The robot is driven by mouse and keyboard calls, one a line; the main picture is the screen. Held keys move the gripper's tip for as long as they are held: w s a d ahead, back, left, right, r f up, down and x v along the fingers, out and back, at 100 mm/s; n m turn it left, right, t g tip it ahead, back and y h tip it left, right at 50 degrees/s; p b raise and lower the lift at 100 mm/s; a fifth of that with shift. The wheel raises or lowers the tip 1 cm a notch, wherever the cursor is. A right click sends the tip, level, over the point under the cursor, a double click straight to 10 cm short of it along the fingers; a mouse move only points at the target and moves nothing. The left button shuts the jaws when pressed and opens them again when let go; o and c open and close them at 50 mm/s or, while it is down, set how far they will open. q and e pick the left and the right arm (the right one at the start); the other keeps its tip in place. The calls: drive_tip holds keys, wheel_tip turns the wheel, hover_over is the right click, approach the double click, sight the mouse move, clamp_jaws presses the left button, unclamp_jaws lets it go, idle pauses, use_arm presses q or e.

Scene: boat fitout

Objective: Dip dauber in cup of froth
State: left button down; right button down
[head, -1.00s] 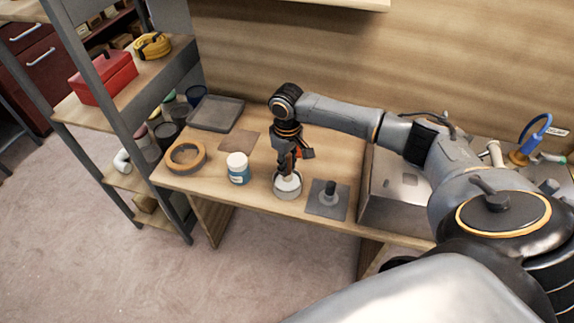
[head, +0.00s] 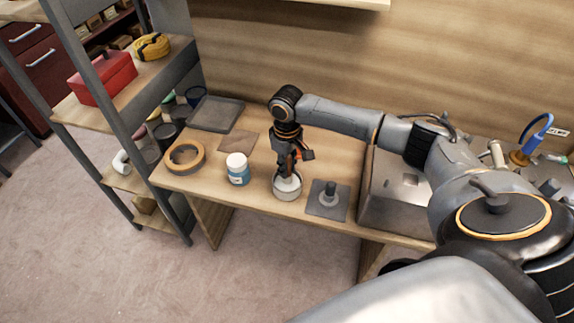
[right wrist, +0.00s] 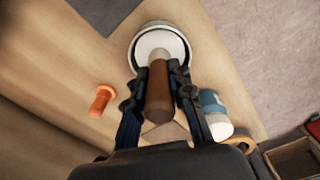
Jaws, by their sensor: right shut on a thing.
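The cup of froth (head: 287,194) is a round grey cup with white content, standing on the wooden bench. It also shows at the top of the right wrist view (right wrist: 137,55). My right gripper (head: 286,172) points down over the cup. Its fingers (right wrist: 158,85) are shut on the brown handle of the dauber (right wrist: 158,98). The dauber's pale lower end lies inside the cup's rim, over the white froth. How deep the tip sits is hidden. My left gripper is out of view.
Left of the cup stands a blue-and-white jar (head: 238,170), then a tape roll (head: 157,168). Right of it is a dark plate with a knob (head: 318,209), then a metal box (head: 374,217). A small orange object (right wrist: 102,100) is close by. A grey tray (head: 216,114) lies behind.

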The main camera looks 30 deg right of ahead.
drive_tip(key=shift+f, duration=0.4)
drive_tip(key=shift+s+f+p, duration=0.1)
drive_tip(key=shift+f+p, duration=0.05)
drive_tip(key=shift+p, duration=0.3)
idle(2.4)
wheel_tip(320, 180, up, 7)
drive_tip(key=p, duration=0.8)
drive_tip(key=shift+p, duration=0.35)
drive_tip(key=shift+a, duration=0.1)
idle(0.4)
